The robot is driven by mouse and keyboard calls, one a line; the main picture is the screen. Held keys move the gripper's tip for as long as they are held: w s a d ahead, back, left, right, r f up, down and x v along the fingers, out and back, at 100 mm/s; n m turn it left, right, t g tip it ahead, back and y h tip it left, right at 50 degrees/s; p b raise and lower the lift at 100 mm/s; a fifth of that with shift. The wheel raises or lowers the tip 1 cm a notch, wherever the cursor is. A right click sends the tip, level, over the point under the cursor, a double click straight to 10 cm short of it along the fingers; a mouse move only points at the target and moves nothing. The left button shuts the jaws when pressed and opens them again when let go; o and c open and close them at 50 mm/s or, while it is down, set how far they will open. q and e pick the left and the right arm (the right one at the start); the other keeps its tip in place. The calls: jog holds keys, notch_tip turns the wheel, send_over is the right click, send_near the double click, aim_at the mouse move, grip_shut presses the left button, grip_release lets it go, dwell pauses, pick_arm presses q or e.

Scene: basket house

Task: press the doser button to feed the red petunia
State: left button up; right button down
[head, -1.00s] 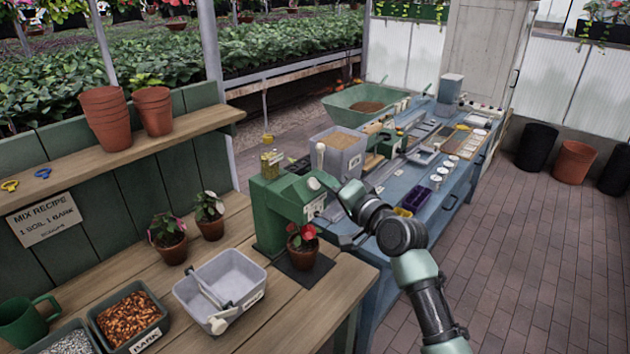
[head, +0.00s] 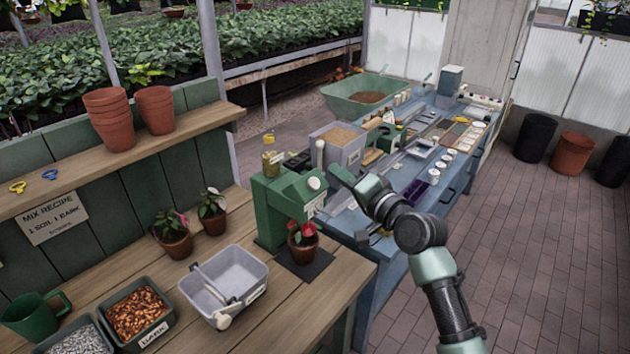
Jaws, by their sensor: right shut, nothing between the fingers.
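The green doser (head: 283,212) stands at the right end of the wooden bench, with a pale round button (head: 314,184) on its upper front and a white label below it. The red petunia (head: 302,233) sits upright in a small terracotta pot under the doser's head, on a dark pad (head: 312,266). My right gripper (head: 345,177) is shut and empty, just right of the button in the picture, with a visible gap between them. Its fingertips are small and partly hard to make out. My left gripper is not in view.
A grey bin with a scoop (head: 255,297) and two other potted plants (head: 173,240) stand left of the doser. A bark tray (head: 165,325) is at the front left. The blue table (head: 440,200) behind my right arm is crowded.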

dwell(0.3)
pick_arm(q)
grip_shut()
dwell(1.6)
